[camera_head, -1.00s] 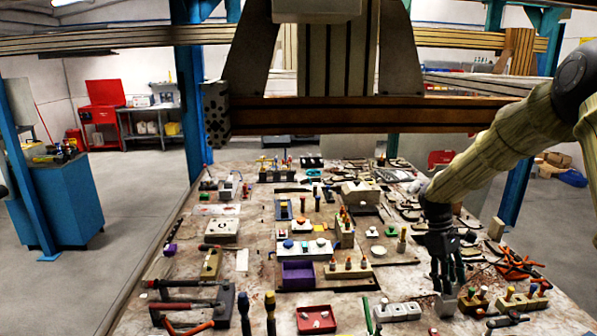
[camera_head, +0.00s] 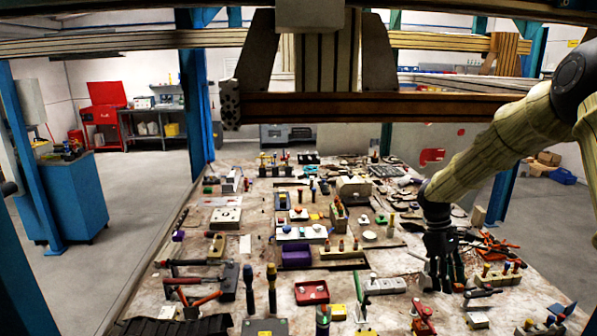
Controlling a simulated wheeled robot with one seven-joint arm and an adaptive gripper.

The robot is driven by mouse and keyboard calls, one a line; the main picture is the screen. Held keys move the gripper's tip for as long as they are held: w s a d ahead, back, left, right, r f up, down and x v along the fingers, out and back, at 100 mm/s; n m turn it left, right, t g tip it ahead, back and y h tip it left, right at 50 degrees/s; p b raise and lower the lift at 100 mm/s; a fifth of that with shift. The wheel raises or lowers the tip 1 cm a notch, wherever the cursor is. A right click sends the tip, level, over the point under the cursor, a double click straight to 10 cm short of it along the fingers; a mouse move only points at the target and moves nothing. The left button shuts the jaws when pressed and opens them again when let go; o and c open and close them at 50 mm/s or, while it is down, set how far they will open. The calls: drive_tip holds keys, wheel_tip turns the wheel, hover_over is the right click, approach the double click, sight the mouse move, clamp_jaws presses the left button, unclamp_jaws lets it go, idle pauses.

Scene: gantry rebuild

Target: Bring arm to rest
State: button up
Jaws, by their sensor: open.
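My gripper (camera_head: 445,287) hangs from my arm on the right side of the table, pointing down with its dark fingers. It is open, and I see nothing held between the fingers. My arm, in a pale ribbed cover, comes in from the right edge and bends down at the wrist. The fingertips are low, close to the tools on the table (camera_head: 205,243); I cannot tell whether they touch anything.
Tools and small parts crowd the table. A red tray (camera_head: 311,292), a purple box (camera_head: 295,256) and orange-handled pliers (camera_head: 495,246) lie around. A brown beam (camera_head: 380,107) crosses above the table. A blue cabinet (camera_head: 65,200) stands left, with open floor beside it.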

drive_tip(key=s+a+f+m+y, duration=0.1)
drive_tip(key=s+a+f, duration=0.35)
drive_tip(key=f, duration=0.45)
drive_tip(key=s+a+f+t+y, duration=0.1)
drive_tip(key=s+a+f, duration=0.4)
drive_tip(key=f, duration=0.4)
drive_tip(key=s+a+f+m+y, duration=0.1)
drive_tip(key=s+a+f, duration=0.4)
drive_tip(key=f, duration=0.5)
drive_tip(key=s+a+f+m+t, duration=0.1)
drive_tip(key=s+f+m, duration=0.25)
drive_tip(key=s, duration=1.15)
drive_tip(key=s+a+f+m+t, duration=0.15)
drive_tip(key=s+f, duration=0.35)
drive_tip(key=s, duration=0.9)
wheel_tip(320, 180, down, 13)
drive_tip(key=b, duration=1.3)
drive_tip(key=shift+s+f+h, duration=0.15)
drive_tip(key=shift+h, duration=0.15)
drive_tip(key=shift+a, duration=0.1)
